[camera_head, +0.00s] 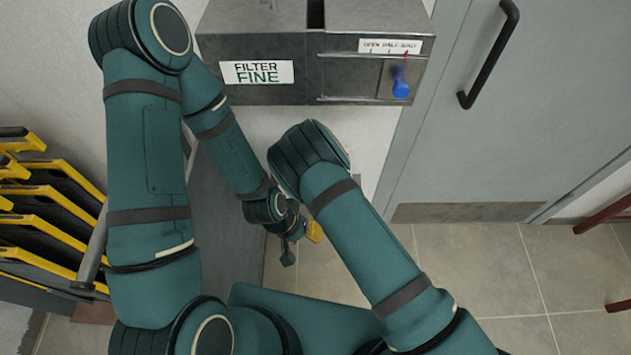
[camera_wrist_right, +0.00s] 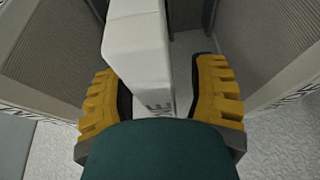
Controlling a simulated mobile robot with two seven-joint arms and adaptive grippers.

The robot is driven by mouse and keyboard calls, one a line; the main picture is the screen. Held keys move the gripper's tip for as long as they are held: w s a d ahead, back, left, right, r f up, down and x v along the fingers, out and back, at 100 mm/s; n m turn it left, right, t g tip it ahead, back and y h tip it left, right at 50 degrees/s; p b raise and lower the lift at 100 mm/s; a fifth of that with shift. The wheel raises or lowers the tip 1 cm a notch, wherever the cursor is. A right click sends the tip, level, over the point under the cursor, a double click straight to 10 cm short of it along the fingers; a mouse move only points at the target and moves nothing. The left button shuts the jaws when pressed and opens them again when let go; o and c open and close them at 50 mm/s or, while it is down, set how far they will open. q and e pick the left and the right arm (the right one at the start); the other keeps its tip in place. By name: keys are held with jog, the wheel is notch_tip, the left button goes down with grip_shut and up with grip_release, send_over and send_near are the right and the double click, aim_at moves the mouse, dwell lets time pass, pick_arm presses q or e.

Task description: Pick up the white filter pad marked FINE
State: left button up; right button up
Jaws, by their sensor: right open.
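In the right wrist view a white filter pad (camera_wrist_right: 138,45) stands upright between the two yellow fingers of my right gripper (camera_wrist_right: 160,98). The letters "NE" show on its lower face; the rest of the marking is hidden by my wrist. My right gripper is open, one finger on each side of the pad. A gap shows at the right finger; I cannot tell whether the left one touches. My left gripper (camera_head: 292,235) hangs low in the middle of the head view, with one yellow tip visible. Its opening is unclear. My right gripper cannot be made out in the head view.
Grey ribbed panels (camera_wrist_right: 62,35) flank the pad on both sides. A grey metal box labelled FILTER FINE (camera_head: 256,73) with a blue-knobbed lever (camera_head: 400,88) is on the wall. A black-and-yellow rack (camera_head: 45,215) stands at left, a grey door (camera_head: 530,120) at right.

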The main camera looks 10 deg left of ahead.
jog(key=shift+f, duration=0.15)
grip_shut()
dwell(0.4)
